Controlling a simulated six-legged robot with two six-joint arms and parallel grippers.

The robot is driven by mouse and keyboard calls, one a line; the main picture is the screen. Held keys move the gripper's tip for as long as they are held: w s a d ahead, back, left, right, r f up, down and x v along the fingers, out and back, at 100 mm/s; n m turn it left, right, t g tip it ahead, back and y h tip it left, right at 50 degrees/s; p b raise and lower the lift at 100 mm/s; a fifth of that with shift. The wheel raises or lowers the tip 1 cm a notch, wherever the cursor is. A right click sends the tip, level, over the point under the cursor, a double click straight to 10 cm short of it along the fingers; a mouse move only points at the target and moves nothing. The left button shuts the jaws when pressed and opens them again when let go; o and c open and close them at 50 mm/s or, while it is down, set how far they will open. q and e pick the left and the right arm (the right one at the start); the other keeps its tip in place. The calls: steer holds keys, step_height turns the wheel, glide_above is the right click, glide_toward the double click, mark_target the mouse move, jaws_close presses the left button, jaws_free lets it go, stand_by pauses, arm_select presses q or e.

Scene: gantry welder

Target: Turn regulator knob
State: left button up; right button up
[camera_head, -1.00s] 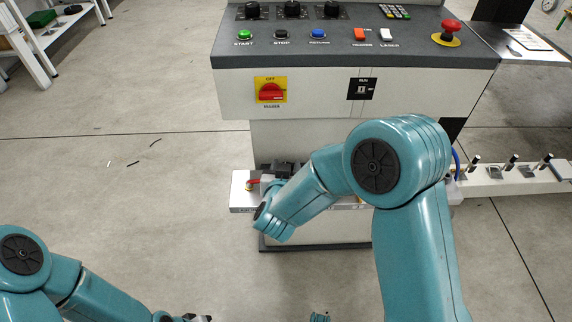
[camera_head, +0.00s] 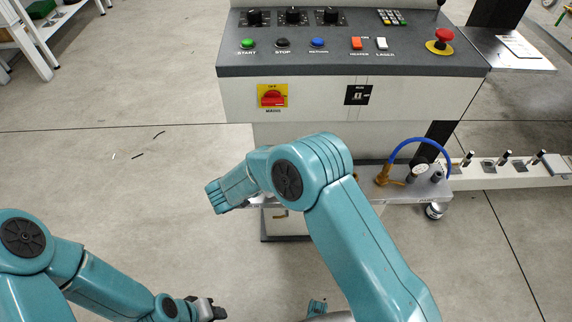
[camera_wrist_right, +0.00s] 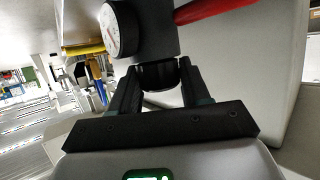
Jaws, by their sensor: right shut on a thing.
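In the right wrist view, the black round regulator knob (camera_wrist_right: 160,78) sits below a dark regulator body (camera_wrist_right: 158,25). A white-faced gauge (camera_wrist_right: 118,29) is on its left side. My right gripper (camera_wrist_right: 158,70) has its two fingers on either side of the knob and is shut on it. In the head view my right forearm hides this gripper and the knob. My left gripper (camera_head: 209,309) is low in the head view, away from the machine, apparently empty; its finger gap is unclear.
The control console (camera_head: 350,65) with buttons and a red emergency stop (camera_head: 444,36) stands above. A second gauge (camera_head: 421,170) and a blue hose (camera_head: 418,141) are on the ledge at right. A red bar (camera_wrist_right: 212,10) is near the regulator.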

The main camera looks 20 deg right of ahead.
arm_select(q)
steer(key=shift+r, duration=0.1)
arm_select(e)
steer(key=shift+w+d+r, duration=0.1)
steer(key=shift+r, duration=0.1)
steer(key=o, duration=1)
steer(key=shift+f, duration=0.1)
steer(key=shift+c, duration=0.2)
